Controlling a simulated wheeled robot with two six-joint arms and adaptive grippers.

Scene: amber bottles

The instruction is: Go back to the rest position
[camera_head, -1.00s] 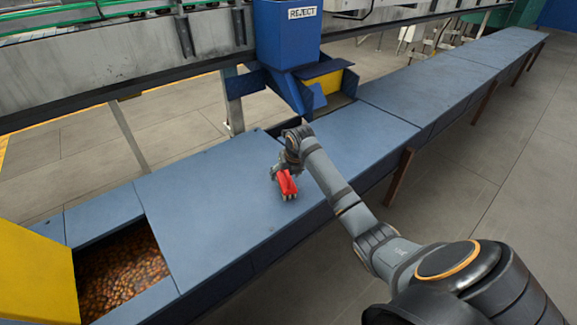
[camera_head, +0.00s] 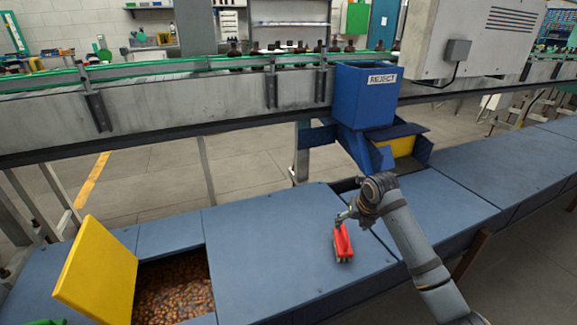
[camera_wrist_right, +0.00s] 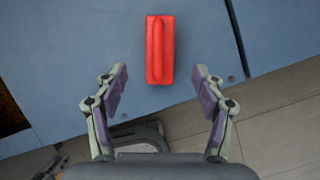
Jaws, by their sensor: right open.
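My right gripper (camera_head: 343,216) reaches in from the lower right over the blue bench top. Its two fingers are spread open and empty in the right wrist view (camera_wrist_right: 159,74). A red block-like thing with a raised ridge (camera_wrist_right: 160,50) lies on the bench just beyond the fingertips, not between closed jaws. In the head view the red thing (camera_head: 343,243) shows a paler, bristle-like lower edge, perhaps a brush. The gripper partly covers its far end there. My left gripper is not in view.
A blue reject bin (camera_head: 364,100) with a chute stands behind the bench (camera_head: 270,240). At left, a yellow lid (camera_head: 97,270) stands open beside an opening full of brown pieces (camera_head: 172,285). A conveyor with several dark bottles (camera_head: 300,48) runs along the back.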

